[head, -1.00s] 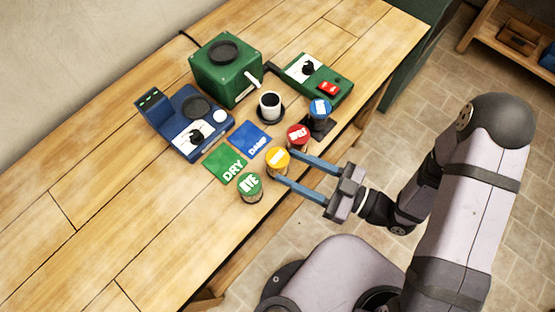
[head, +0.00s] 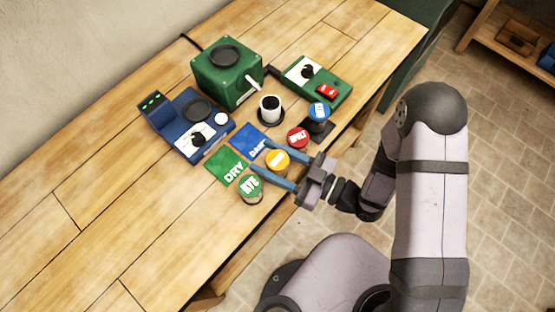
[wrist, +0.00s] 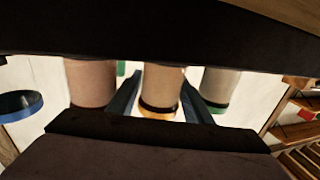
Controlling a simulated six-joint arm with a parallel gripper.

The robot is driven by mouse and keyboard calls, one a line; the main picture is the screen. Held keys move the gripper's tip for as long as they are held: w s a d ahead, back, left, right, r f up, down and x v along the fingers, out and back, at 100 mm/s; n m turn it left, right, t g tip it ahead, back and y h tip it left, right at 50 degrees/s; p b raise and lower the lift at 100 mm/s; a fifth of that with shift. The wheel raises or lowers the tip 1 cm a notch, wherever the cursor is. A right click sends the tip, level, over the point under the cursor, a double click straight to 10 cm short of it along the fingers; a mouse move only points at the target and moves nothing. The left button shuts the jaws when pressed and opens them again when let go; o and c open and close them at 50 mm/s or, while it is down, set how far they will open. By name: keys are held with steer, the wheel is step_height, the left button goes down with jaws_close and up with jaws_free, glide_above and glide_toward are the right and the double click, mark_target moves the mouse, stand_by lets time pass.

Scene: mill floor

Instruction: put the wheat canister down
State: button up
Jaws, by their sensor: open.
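The yellow-lidded canister (head: 277,161), whose label is too small to read, stands on the wooden table near its front edge. I take it to be the wheat canister. My gripper (head: 260,155) is open, with one blue finger on each side of this canister and the tips reaching past it. In the wrist view the canister (wrist: 160,88) stands between the two spread fingers (wrist: 158,92), with gaps visible on both sides. Part of its body is hidden by a finger in the head view.
A green-lidded RYE canister (head: 250,187) and a red-lidded SPELT canister (head: 297,138) flank the fingers closely. A blue-lidded canister (head: 319,112) stands beyond. Behind lie the green DRY card (head: 226,166) and blue card (head: 250,138). The table's left part is clear.

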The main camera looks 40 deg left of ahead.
steer(key=shift+x, duration=1.1)
steer(key=c, duration=1)
steer(key=shift+r, duration=0.15)
steer(key=shift+s+r, duration=0.1)
steer(key=shift+r, duration=4.75)
